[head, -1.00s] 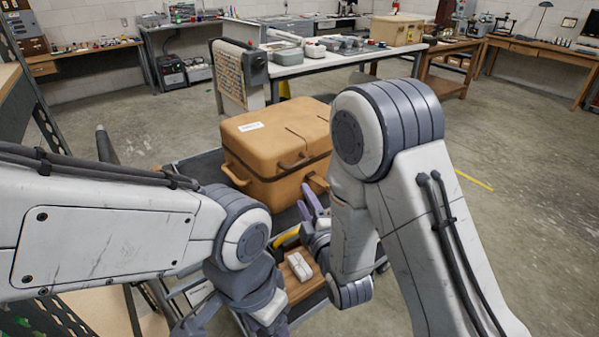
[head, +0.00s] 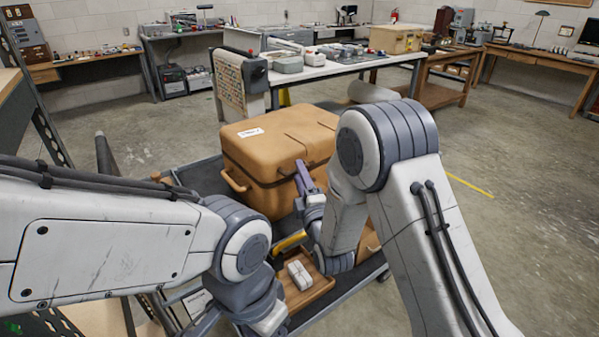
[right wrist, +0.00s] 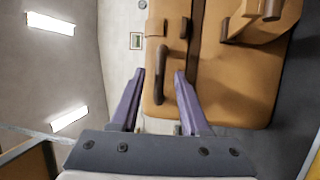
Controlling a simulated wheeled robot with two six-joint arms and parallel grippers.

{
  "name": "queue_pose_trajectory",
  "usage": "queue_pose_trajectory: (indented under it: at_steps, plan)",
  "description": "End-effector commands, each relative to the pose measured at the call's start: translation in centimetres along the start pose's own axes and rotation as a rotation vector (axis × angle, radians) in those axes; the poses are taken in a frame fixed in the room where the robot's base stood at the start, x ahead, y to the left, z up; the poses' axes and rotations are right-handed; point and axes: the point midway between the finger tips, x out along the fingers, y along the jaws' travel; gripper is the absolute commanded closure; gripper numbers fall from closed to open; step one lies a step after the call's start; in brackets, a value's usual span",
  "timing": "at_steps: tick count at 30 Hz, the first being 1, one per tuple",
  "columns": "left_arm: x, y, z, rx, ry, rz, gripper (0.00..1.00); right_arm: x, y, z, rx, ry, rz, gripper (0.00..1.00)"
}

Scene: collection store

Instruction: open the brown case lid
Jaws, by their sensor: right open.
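The brown case (head: 262,150) stands on a dark grey cart with its lid (head: 285,130) down. A white label is on the lid. My right gripper (head: 302,172) is at the front of the case, near the lid's edge. In the right wrist view my right gripper (right wrist: 160,76) is open, with a brown handle (right wrist: 162,80) on the case front showing between its fingers. I cannot tell if they touch it. A dark seam runs beside the handle. My left gripper (head: 228,322) is low at the bottom edge, partly cut off; its jaws do not show clearly.
A wooden tray (head: 318,287) with a white bundle (head: 299,275) lies on the cart in front of the case. A yellow object (head: 290,241) is beside it. A white table (head: 340,64) with boxes stands behind. The floor on the right is clear.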

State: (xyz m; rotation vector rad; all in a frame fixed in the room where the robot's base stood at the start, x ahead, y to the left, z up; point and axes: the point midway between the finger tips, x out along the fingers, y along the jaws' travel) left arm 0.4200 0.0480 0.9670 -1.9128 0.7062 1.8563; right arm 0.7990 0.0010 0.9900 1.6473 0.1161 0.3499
Motion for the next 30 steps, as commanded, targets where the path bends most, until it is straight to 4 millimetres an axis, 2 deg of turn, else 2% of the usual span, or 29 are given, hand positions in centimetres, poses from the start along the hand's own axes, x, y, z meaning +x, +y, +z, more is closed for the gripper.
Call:
queue_pose_trajectory:
  at_steps: [11, 12, 14, 15, 30]
  plan:
    - [-0.11, 0.01, 0.01, 0.000, -0.001, 0.000, 0.38, 0.67, -0.03, 0.02, 0.000, 0.000, 0.000, 0.54]
    - [-0.11, 0.01, 0.01, 0.000, -0.001, 0.000, 0.38, 0.67, -0.03, 0.01, 0.000, 0.000, 0.000, 0.69]
    - [-0.11, 0.01, 0.02, 0.000, -0.001, 0.000, 0.38, 0.66, -0.02, 0.01, 0.000, 0.000, 0.000, 0.92]
    - [-0.11, 0.01, 0.02, 0.000, -0.001, 0.000, 0.38, 0.66, -0.02, 0.01, 0.001, 0.000, 0.000, 1.00]
    - [-0.11, 0.01, 0.01, 0.000, 0.000, 0.000, 0.38, 0.63, -0.05, -0.01, 0.001, 0.000, -0.001, 1.00]
